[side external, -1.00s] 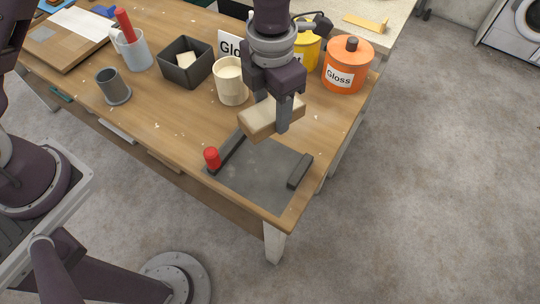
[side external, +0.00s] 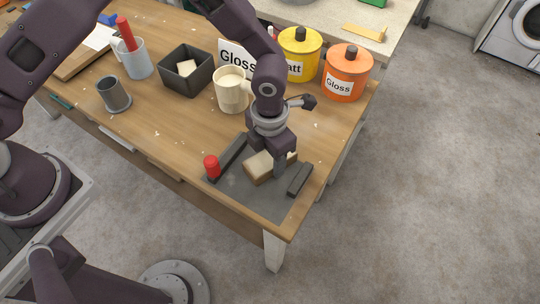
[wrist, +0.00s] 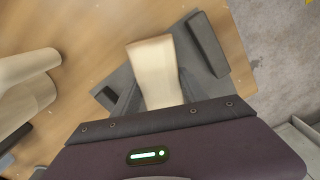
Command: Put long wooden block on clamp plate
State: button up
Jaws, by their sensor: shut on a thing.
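The long wooden block (side external: 258,167) is pale and sits between the fingers of my gripper (side external: 272,165), low over the clamp plate. In the wrist view the block (wrist: 154,66) runs up and away from between my fingers. The clamp plate (side external: 245,196) is a flat grey slab at the table's front corner, with a dark bar along its left side and a shorter dark bar (side external: 300,179) at its right. A red knob (side external: 211,166) stands at the left bar's near end. The block is between the two bars; whether its underside touches the plate is hidden.
A cream mug (side external: 229,92) stands behind the plate, with a black square bin (side external: 186,72) and a grey cup (side external: 113,95) farther left. Yellow (side external: 299,55) and orange (side external: 346,75) paint tins stand at the back right. The table left of the plate is clear.

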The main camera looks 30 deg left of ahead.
aim_at(270, 158)
jog(key=shift+f, duration=0.1)
jog(key=o, duration=1.5)
notch_tip(270, 158, up, 12)
jog(key=shift+r, duration=0.2)
